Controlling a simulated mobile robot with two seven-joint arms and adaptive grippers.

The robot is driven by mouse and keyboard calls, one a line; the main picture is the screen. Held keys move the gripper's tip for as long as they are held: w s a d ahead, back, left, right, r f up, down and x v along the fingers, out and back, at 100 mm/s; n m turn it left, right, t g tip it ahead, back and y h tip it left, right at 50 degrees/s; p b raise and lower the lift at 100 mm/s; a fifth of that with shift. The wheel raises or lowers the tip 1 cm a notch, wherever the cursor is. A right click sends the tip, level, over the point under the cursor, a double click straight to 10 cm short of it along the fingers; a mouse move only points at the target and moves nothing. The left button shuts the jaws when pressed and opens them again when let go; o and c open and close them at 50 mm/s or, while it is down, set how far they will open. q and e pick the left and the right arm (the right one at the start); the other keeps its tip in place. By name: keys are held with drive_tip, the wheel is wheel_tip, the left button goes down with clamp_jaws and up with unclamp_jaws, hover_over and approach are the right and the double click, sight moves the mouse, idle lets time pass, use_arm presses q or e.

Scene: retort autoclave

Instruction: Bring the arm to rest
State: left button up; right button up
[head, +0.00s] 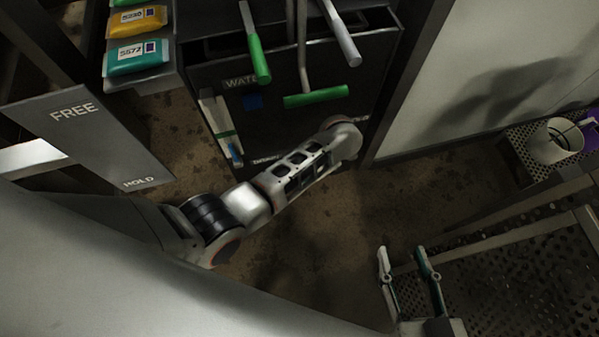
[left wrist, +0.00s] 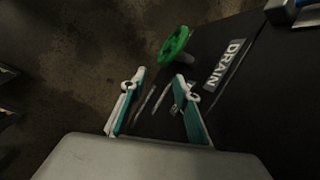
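My left arm (head: 300,175) reaches across the head view from the left, in front of a dark panel with green-handled levers. Its gripper does not show clearly there. In the left wrist view my left gripper (left wrist: 158,82) is open, with nothing between its fingertips. A green handwheel (left wrist: 174,45) and a DRAIN label (left wrist: 225,64) lie beyond the fingers, and no contact shows. My right gripper (head: 402,252) is open and empty at the lower right of the head view, beside a perforated metal surface.
The dark panel (head: 290,130) carries a lever with a green grip (head: 316,96) and another green-gripped lever (head: 255,58). A FREE/HOLD plate (head: 95,130) stands at left, below coloured pouches (head: 138,57). A white container (head: 556,140) stands at right. Brown floor (head: 340,235) shows between.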

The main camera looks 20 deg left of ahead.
use_arm(q)
drive_tip(key=shift+d+r, duration=0.15)
drive_tip(key=shift+r, duration=0.35)
